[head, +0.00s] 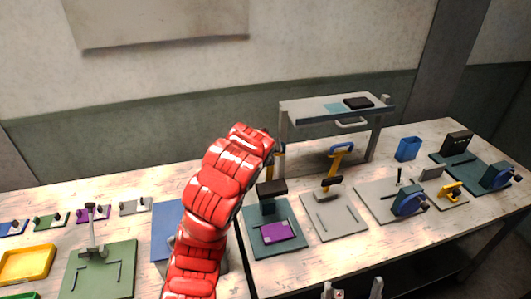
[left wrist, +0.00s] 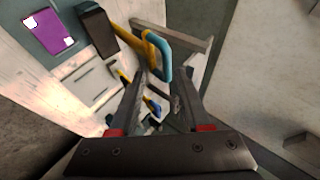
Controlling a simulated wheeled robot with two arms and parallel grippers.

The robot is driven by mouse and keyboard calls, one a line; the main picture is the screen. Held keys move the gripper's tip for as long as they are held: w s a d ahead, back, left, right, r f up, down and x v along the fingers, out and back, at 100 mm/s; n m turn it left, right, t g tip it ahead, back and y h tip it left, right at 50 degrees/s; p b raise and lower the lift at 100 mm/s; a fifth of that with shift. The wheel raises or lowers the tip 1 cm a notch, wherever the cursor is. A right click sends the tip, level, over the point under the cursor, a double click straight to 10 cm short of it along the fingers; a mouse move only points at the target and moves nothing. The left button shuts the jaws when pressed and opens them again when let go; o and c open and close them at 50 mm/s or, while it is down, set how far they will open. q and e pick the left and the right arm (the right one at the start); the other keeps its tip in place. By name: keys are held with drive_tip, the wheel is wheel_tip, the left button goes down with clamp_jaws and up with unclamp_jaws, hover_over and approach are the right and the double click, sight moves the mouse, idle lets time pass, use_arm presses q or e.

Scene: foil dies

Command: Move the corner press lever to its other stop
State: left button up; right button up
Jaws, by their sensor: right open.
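A press (head: 275,240) with a dark base, dark block and purple sheet stands just right of my red left arm in the head view. Its yellow lever (head: 281,163) stands up, partly hidden behind that arm. In the left wrist view the purple sheet (left wrist: 52,32), dark block (left wrist: 95,28) and yellow lever with a blue looped handle (left wrist: 163,58) show. My left gripper (left wrist: 160,80) has its fingers apart, with the handle at the tips; I cannot tell whether they touch. My right gripper (head: 351,290) is open and empty at the bottom edge of the head view.
A grey press (head: 335,215) with a yellow lever stands to the right, with blue-handled fixtures (head: 408,203) farther right. A raised shelf (head: 310,104) stands behind. At left are a green-based fixture (head: 98,270) and a yellow tray (head: 27,264).

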use_arm(q)
drive_tip(key=d+p+v, duration=0.1)
drive_tip(key=p+v, duration=0.2)
drive_tip(key=v, duration=0.5)
drive_tip(key=shift+s+a+r, duration=0.2)
drive_tip(key=shift+s+r, duration=0.1)
drive_tip(key=shift+s+f, duration=0.1)
